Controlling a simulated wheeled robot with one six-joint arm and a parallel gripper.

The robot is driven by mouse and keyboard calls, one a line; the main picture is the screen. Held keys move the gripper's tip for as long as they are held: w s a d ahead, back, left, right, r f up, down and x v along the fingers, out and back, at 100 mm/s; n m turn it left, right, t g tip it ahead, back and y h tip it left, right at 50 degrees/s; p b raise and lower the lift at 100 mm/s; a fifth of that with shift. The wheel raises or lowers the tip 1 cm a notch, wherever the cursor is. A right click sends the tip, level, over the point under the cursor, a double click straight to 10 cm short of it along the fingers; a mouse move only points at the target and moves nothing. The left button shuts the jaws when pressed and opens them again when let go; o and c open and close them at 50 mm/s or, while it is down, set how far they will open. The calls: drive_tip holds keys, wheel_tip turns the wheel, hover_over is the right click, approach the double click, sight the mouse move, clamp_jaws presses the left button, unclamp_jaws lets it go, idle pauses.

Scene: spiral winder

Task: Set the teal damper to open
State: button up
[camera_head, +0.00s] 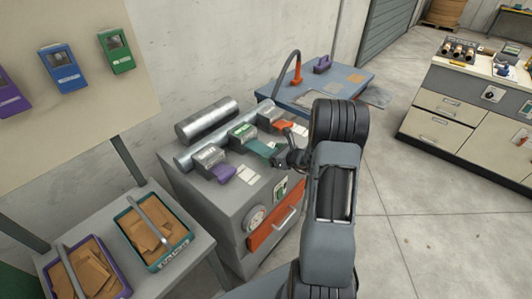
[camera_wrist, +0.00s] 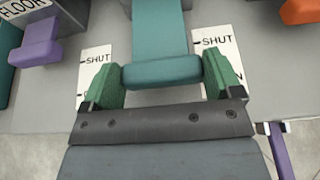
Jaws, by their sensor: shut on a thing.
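The teal damper (camera_head: 262,147) is a flat lever on top of the grey cabinet, with a wide crossbar at its end. In the wrist view the teal damper (camera_wrist: 160,35) comes toward me, its crossbar between my green fingertips. My gripper (camera_wrist: 162,76) is shut on that crossbar, one finger at each end. In the head view my gripper (camera_head: 288,158) is at the lever's end, partly hidden by my arm. A white label plate (camera_wrist: 217,45) on the right reads SHUT, with an N lower down; my right finger covers part of it.
A purple lever (camera_head: 222,173) and an orange lever (camera_head: 284,124) flank the teal one. A gauge (camera_head: 256,218) and an orange drawer (camera_head: 275,228) are on the cabinet's front. Paper-filled trays (camera_head: 118,225) stand at left. Open floor lies at right.

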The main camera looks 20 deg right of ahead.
drive_tip(key=shift+s+f, duration=0.15)
drive_tip(key=o, duration=0.9)
drive_tip(key=shift+d, duration=0.1)
drive_tip(key=shift+o, duration=0.6)
drive_tip(key=shift+s+d, duration=0.1)
drive_tip(key=shift+s, duration=0.05)
drive_tip(key=shift+o, duration=0.4)
drive_tip(key=v, duration=1.3)
drive_tip(key=shift+s+r, duration=0.3)
